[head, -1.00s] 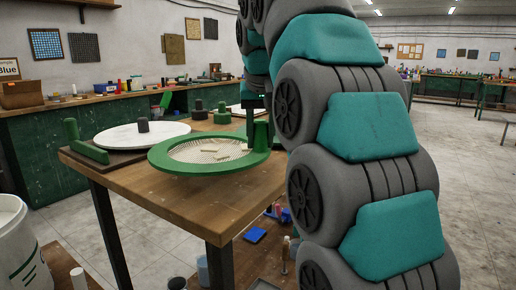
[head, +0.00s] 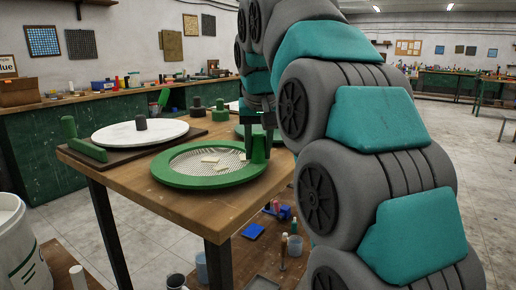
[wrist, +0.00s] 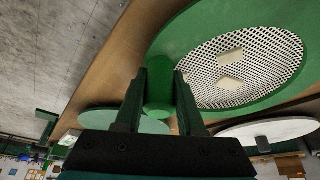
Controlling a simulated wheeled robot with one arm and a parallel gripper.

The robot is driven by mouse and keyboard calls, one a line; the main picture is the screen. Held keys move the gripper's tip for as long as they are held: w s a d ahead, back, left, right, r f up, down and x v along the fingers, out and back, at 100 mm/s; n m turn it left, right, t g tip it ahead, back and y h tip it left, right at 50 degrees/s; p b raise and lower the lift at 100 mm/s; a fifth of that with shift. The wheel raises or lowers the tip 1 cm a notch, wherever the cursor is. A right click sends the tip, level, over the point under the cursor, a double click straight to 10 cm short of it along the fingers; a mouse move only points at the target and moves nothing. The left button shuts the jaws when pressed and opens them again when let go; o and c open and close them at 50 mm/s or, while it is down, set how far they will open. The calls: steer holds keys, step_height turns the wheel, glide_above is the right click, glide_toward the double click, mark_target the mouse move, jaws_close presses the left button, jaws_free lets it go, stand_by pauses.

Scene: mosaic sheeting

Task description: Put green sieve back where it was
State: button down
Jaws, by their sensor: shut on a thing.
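The green sieve (head: 212,183) is a wide green ring with a pale mesh and an upright green post handle (head: 258,150) at its right. It is over the front part of the wooden table (head: 200,212); I cannot tell whether it touches the top. A few pale flat pieces lie on its mesh. My gripper (head: 259,145) is shut on the post from above. In the wrist view the post stands between the fingers (wrist: 160,80), with the sieve's rim (wrist: 185,32) and mesh beyond.
A green disc (head: 243,131) lies behind the sieve. A white disc (head: 113,134) with a dark knob lies on a dark board at left, beside a green block with a post (head: 70,128). A white bucket (head: 18,245) stands at lower left.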

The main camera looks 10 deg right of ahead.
steer(key=shift+f, duration=0.1)
steer(key=c, duration=0.5)
jaws_free()
steer(key=shift+r, duration=0.2)
steer(key=shift+v, duration=1.3)
steer(key=s, duration=0.4)
steer(key=s+a+b, duration=0.1)
steer(key=s, duration=0.3)
steer(key=s+b, duration=0.1)
steer(key=s, duration=0.3)
steer(key=shift+a, duration=0.3)
